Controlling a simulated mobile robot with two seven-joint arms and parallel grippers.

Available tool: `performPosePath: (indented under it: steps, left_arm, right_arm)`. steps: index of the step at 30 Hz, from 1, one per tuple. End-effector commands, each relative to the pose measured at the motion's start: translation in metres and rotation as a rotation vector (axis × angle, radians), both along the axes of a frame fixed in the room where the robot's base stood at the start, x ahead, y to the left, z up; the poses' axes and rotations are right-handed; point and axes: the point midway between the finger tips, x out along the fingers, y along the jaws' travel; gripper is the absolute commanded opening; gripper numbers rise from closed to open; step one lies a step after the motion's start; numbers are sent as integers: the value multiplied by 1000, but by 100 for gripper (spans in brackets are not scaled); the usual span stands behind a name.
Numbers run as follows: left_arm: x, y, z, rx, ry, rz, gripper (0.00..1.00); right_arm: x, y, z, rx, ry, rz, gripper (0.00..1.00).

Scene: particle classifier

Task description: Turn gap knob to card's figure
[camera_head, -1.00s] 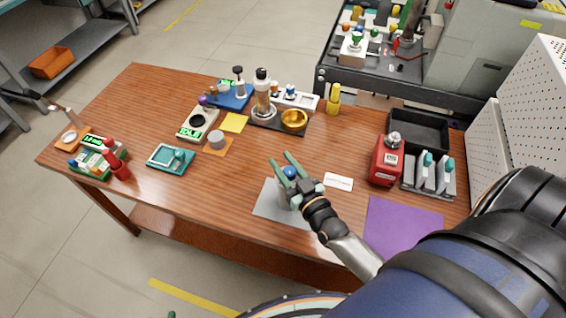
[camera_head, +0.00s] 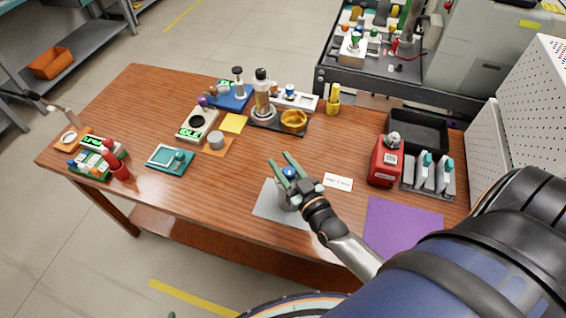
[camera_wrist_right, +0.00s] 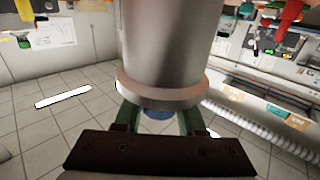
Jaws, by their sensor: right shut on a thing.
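A grey metal cylinder (camera_head: 284,199) stands on a grey mat (camera_head: 268,209) at the table's front middle, with a blue knob (camera_head: 290,172) at its top. My right gripper (camera_head: 281,159), with green fingers, is shut on the blue knob. In the right wrist view the cylinder (camera_wrist_right: 170,45) with its wide rim fills the middle. A bit of the blue knob (camera_wrist_right: 157,114) shows between the fingers, mostly hidden. A white card (camera_head: 338,182) with small dark writing lies flat to the right; I cannot read it. Only a small green tip, perhaps my left gripper (camera_head: 171,315), shows at the bottom edge.
Right of the card are a red device (camera_head: 387,161), a rack with grey holders (camera_head: 428,178), a black tray (camera_head: 420,130) and a purple mat (camera_head: 402,228). A gold bowl (camera_head: 293,121) stands behind. The wood table (camera_head: 235,190) is bare left of the grey mat.

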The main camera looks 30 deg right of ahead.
Motion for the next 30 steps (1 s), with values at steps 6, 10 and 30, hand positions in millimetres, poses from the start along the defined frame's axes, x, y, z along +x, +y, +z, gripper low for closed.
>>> performPosePath:
  steps: [6,10,30]
  left_arm:
    - [0,0,0,0,0,0,50]
    - [0,0,0,0,0,0,50]
    - [0,0,-3,0,0,0,50]
  right_arm:
    - [1,1,1,3,-3,1,0]
    - [1,1,1,2,-3,1,54]
    - [-30,1,-2,1,3,1,70]
